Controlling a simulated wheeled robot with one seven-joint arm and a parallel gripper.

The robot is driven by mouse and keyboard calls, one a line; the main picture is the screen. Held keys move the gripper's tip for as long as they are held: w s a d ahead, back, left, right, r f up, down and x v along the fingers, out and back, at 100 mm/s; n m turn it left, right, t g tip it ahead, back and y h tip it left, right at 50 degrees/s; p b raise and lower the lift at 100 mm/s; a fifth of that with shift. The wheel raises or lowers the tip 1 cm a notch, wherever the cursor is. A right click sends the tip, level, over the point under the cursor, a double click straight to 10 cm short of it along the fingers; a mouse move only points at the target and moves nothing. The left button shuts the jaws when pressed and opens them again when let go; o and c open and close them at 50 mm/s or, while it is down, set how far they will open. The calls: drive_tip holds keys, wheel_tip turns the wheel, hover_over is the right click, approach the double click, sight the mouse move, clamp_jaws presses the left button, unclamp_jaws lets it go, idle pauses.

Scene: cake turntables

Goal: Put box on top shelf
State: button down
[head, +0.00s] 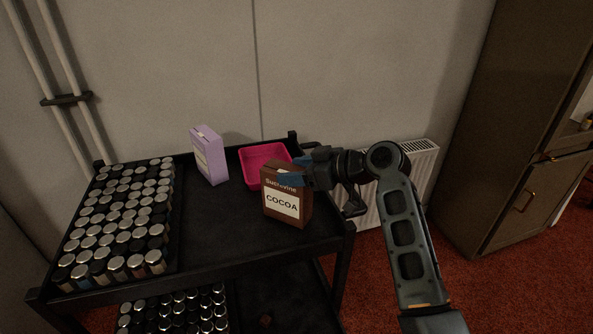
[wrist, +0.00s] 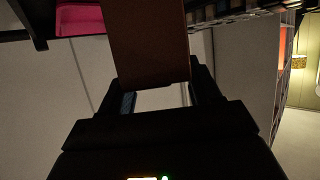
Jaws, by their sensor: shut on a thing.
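A brown box labelled COCOA (head: 286,197) stands upright at the right side of the black cart's top shelf (head: 225,240). My gripper (head: 292,180) reaches in from the right and is shut on the box near its upper part. In the wrist view the box (wrist: 150,40) fills the space between the two fingers (wrist: 158,92). I cannot tell whether the box's base touches the shelf or is slightly above it.
A pink tray (head: 256,153) sits just behind the box, with a lilac box (head: 209,155) to its left. Several rows of capped jars (head: 120,220) fill the shelf's left side. More jars (head: 180,308) stand on the lower shelf. A radiator (head: 415,160) is behind my arm.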

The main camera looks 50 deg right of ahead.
drive_tip(key=shift+c, duration=1.1)
unclamp_jaws()
drive_tip(key=shift+f, duration=0.1)
drive_tip(key=shift+s+r, duration=0.1)
drive_tip(key=shift+r, duration=0.1)
drive_tip(key=v, duration=1.1)
drive_tip(key=shift+s, duration=0.35)
